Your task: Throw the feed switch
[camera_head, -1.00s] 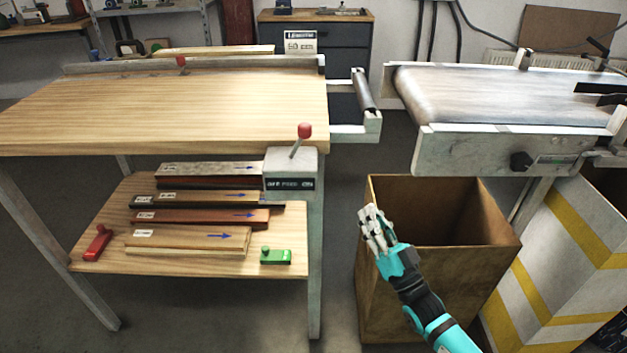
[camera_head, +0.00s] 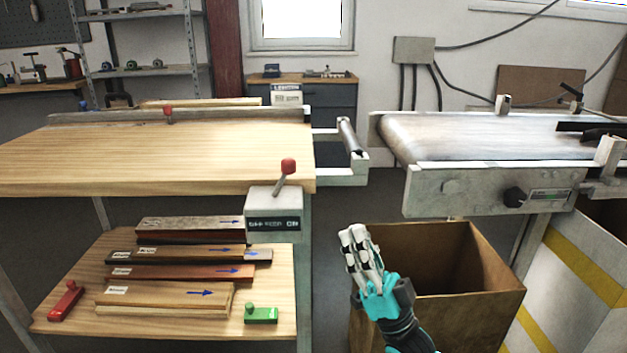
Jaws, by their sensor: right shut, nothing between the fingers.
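The feed switch is a grey box (camera_head: 273,215) on the front right corner of the wooden table, with a dark label strip on its face. Its lever with a red knob (camera_head: 288,166) stands up from the top and leans slightly right. My right gripper (camera_head: 353,236) is shut and empty. In the picture it is to the right of the switch box and lower than the knob, apart from both, in front of the open brown bin. My left gripper is not in view.
The wooden table (camera_head: 120,160) has a clear top. Its lower shelf (camera_head: 75,300) holds several labelled boards, a red block (camera_head: 66,301) and a green block (camera_head: 261,314). A brown bin (camera_head: 470,320) stands below the conveyor (camera_head: 450,135) at right.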

